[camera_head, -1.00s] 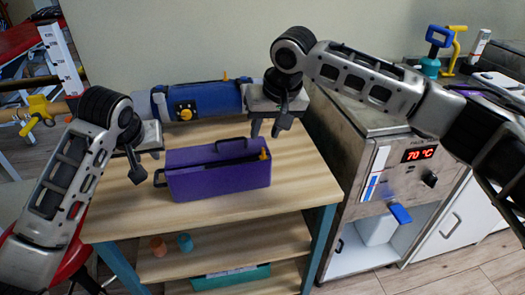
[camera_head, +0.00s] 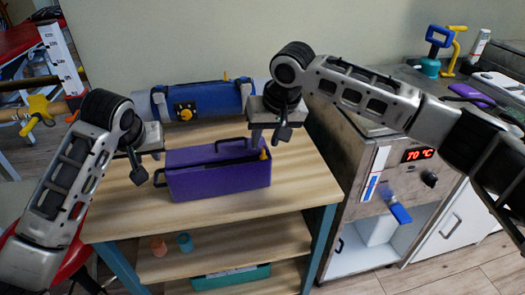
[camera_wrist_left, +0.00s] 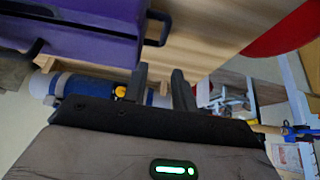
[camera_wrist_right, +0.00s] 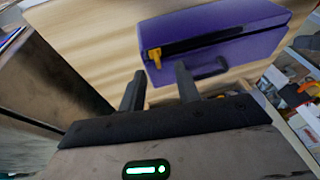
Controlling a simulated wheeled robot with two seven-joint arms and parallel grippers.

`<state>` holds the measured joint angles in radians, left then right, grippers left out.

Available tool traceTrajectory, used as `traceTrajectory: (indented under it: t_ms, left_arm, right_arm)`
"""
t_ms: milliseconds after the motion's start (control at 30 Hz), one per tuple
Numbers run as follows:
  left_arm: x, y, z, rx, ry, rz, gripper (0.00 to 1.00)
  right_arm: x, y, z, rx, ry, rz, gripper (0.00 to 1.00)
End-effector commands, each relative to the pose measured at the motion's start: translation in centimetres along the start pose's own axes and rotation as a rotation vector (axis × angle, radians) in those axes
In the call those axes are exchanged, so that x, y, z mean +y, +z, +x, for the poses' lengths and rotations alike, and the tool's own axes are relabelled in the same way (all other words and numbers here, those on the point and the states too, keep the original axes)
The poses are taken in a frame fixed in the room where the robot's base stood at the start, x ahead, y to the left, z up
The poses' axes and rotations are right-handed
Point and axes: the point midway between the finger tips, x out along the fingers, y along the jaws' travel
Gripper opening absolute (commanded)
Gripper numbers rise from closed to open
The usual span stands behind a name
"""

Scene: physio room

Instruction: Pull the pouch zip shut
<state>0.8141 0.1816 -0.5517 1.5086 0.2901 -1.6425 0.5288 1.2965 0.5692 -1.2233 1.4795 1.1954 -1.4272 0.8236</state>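The purple pouch (camera_head: 218,182) stands on the wooden table, with a dark slit along its top and dark loop handles. Its yellow zip pull (camera_head: 264,155) is at the right end of the slit. The right wrist view also shows the pull (camera_wrist_right: 155,57) and the pouch (camera_wrist_right: 235,32). My right gripper (camera_head: 267,143) is open just above the pull and appears apart from it; its fingers (camera_wrist_right: 158,75) point toward that end. My left gripper (camera_head: 137,175) is open and empty beside the pouch's left end, near the end handle (camera_wrist_left: 158,29).
A blue roll (camera_head: 205,98) with a yellow fitting lies behind the pouch. A steel cabinet showing 70 °C (camera_head: 417,155) stands to the right. Bare tabletop (camera_head: 235,204) lies in front of the pouch. Small cups (camera_head: 184,241) stand on the shelf below.

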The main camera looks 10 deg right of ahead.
Motion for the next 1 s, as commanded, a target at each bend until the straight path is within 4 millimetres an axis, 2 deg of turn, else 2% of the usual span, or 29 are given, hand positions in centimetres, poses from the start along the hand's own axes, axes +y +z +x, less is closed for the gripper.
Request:
traceTrajectory:
  t_ms: [500, 1000]
  left_arm:
    - [0.0, 0.0, 0.0, 0.000, 0.000, 0.000, 0.27]
    - [0.0, 0.0, 0.0, 0.000, 0.000, 0.000, 0.27]
  right_arm:
    - [0.3, 0.8, 2.3, -0.001, -0.001, -0.001, 0.33]
    - [0.3, 0.8, 2.5, 0.000, -0.001, 0.000, 0.33]
